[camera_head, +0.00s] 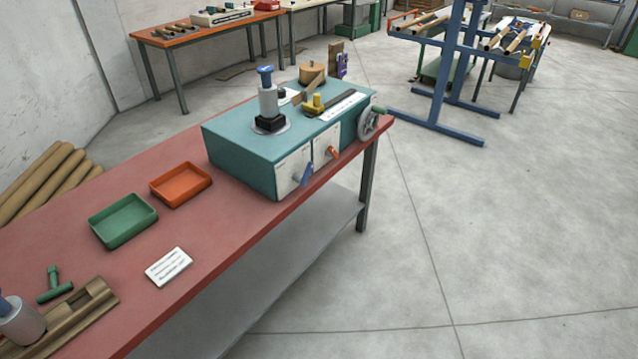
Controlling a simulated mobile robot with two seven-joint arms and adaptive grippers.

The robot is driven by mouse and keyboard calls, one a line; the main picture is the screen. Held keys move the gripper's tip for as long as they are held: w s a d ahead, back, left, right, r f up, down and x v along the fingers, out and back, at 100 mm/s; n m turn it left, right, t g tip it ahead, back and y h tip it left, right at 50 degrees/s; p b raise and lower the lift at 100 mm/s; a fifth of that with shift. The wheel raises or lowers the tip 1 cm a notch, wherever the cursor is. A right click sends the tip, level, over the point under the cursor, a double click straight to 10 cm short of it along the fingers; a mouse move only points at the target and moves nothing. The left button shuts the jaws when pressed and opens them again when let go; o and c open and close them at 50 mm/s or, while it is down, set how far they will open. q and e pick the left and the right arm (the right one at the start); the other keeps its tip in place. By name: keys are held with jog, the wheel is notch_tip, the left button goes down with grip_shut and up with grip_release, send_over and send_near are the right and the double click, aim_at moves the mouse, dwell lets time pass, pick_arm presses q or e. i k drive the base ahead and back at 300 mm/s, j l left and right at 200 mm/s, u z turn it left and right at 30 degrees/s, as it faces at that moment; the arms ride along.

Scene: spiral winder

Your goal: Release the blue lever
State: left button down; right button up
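The blue lever (306,173) is on the front face of the teal winder box (236,152), against a white label plate, and its handle is tilted. The box stands on the red-topped workbench (225,230). An orange lever (333,153) sits to the right of the blue one on the same face. A grey handwheel (368,124) is at the right end of the box. On top stands a grey cylinder with a blue cap (268,100) on a black base. Neither of my grippers shows in this view, and nothing is seen touching the blue lever.
A green tray (123,221), an orange tray (181,184) and a white card (168,267) lie left of the box. A wooden cradle (75,318) and a green T-shaped piece (54,286) are at lower left. The floor in front of the bench (440,240) is clear.

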aim_at(306, 174)
jog(key=i+l, duration=0.25)
jog(key=l, duration=0.15)
jog(key=i+l, duration=0.25)
jog(key=l, duration=0.15)
jog(key=i+l, duration=0.25)
jog(key=l, duration=0.15)
jog(key=i+l, duration=0.25)
jog(key=l, duration=0.15)
jog(key=i+l, duration=0.25)
jog(key=l, duration=0.15)
